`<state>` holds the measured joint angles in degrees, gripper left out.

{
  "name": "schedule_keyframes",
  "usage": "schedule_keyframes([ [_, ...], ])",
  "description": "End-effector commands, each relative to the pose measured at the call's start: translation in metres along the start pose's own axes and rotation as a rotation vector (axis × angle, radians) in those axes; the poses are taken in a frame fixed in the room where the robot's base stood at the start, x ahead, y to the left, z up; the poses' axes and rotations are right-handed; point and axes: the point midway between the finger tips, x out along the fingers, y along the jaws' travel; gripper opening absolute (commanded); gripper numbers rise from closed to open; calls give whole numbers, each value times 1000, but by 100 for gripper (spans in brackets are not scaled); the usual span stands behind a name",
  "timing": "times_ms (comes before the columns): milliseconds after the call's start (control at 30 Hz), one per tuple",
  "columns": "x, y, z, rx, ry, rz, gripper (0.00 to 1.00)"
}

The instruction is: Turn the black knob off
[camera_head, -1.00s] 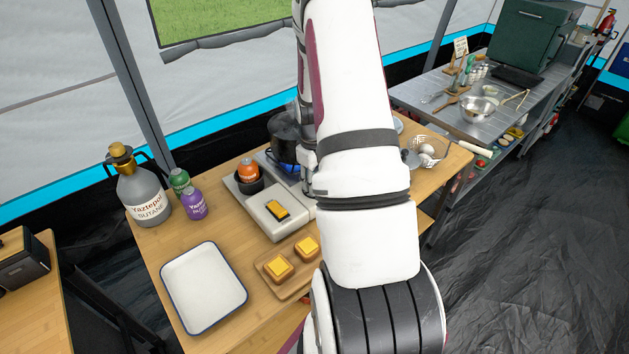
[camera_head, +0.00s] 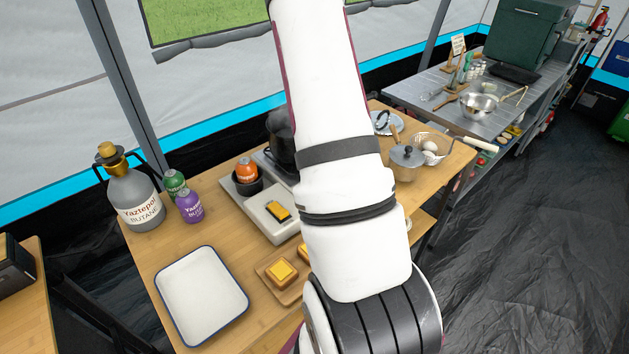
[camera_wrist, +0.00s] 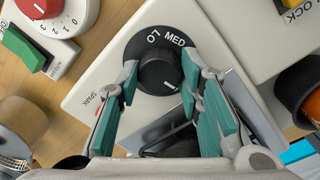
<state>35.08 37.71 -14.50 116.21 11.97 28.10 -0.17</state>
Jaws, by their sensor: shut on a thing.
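The black knob (camera_wrist: 158,72) is in the upper middle of the wrist view, on a light stove panel (camera_wrist: 85,100) marked LO, MED and SPARK. A short white mark shows on its lower right. My gripper (camera_wrist: 158,80) has its teal-padded fingers on both sides of the knob and is shut on it. In the head view my arm hides the knob and gripper.
A red dial (camera_wrist: 40,8) and green switch (camera_wrist: 22,48) are at the wrist view's upper left.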

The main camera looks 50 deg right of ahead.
Motion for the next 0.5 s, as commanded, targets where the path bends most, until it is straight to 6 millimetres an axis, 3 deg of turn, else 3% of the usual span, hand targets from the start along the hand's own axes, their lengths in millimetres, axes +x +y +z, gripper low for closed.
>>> schedule_keyframes([
  [500, 0, -1, -1, 222, -11, -1, 6],
])
